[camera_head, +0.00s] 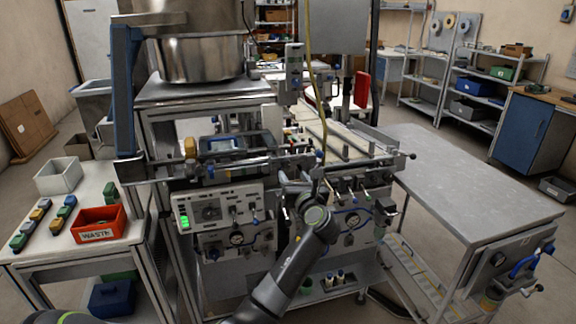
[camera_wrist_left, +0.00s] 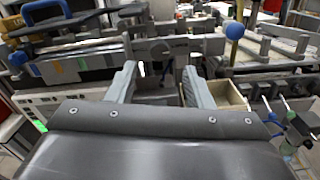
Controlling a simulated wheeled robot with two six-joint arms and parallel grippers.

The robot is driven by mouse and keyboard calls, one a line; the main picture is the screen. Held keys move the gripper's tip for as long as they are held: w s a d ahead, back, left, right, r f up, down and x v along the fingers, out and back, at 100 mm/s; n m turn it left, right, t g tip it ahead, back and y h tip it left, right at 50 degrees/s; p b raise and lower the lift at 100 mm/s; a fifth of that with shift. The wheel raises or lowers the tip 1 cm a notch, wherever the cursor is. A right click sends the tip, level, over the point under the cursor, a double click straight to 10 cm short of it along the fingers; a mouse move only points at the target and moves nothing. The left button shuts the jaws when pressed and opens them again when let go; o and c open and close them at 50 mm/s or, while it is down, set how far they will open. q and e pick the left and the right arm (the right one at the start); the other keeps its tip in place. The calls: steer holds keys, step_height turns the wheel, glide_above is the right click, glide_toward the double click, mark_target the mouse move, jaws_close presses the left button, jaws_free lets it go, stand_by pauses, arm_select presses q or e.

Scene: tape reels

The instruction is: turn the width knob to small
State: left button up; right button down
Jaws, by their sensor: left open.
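My left gripper (camera_head: 288,182) is in front of the machine's front rail, to the right of the white control panel (camera_head: 190,232). In the left wrist view the left gripper (camera_wrist_left: 160,78) has its two grey fingers spread with nothing held between them. A grey block on the rail (camera_wrist_left: 176,46) lies beyond the fingertips. The panel carries a green lit display (camera_head: 184,221), a dark dial (camera_head: 208,211) and small levers. I cannot tell which control is the width knob; no label is readable. My right gripper does not show.
A red WASTE bin (camera_head: 98,228) and a white bin (camera_head: 59,177) stand on the left side table. A bare grey table (camera_head: 450,180) extends to the right. A steel bowl (camera_head: 200,60) sits above the machine. Valves and blue hoses crowd the front below the rail.

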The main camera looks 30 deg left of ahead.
mark_target(287, 165)
arm_select(q)
steer(key=x, duration=0.5)
steer(key=shift+w+a, duration=0.25)
steer(key=shift+a, duration=0.05)
steer(key=shift+w+a, duration=0.15)
steer(key=shift+a, duration=0.05)
steer(key=c, duration=1)
